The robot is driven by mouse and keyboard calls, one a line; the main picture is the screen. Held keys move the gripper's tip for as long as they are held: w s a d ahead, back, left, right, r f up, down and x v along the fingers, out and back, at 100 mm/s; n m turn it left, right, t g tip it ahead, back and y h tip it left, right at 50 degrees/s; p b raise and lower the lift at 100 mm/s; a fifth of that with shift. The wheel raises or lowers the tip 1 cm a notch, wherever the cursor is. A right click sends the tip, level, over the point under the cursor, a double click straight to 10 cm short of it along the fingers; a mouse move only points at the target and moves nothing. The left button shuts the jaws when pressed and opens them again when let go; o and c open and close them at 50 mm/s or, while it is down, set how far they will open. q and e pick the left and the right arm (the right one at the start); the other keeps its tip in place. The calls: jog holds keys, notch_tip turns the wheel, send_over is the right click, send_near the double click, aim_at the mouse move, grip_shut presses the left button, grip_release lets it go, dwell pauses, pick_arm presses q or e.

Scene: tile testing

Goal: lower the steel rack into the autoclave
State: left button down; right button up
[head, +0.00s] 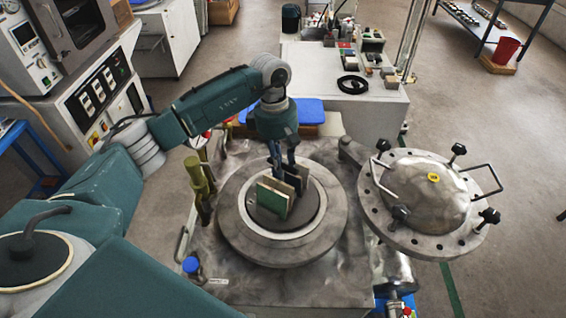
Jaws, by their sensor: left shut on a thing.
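The autoclave (240,228) stands in the middle with its round mouth open upward. Its domed lid (425,195) is swung aside to the right. My left gripper (285,170) points down over the mouth, shut on the steel rack (290,178). Upright tiles are held in the rack, a green one (273,198) in front and darker ones behind. The rack shows inside the ring of the mouth, against the dark interior (308,215). Its lower edge and its exact depth are hard to tell. My right gripper is not in view.
Bolt knobs and handles stick out from the lid. A greenish valve post (197,176) rises left of the mouth. Behind are a blue-topped box (297,111) and a white bench (345,95) with small items. Floor is free at the right.

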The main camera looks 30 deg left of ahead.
pick_arm(q)
jog(key=shift+f+b, duration=3.85)
jog(key=shift+f, duration=1)
jog(key=shift+w, duration=0.1)
jog(key=shift+f, duration=0.15)
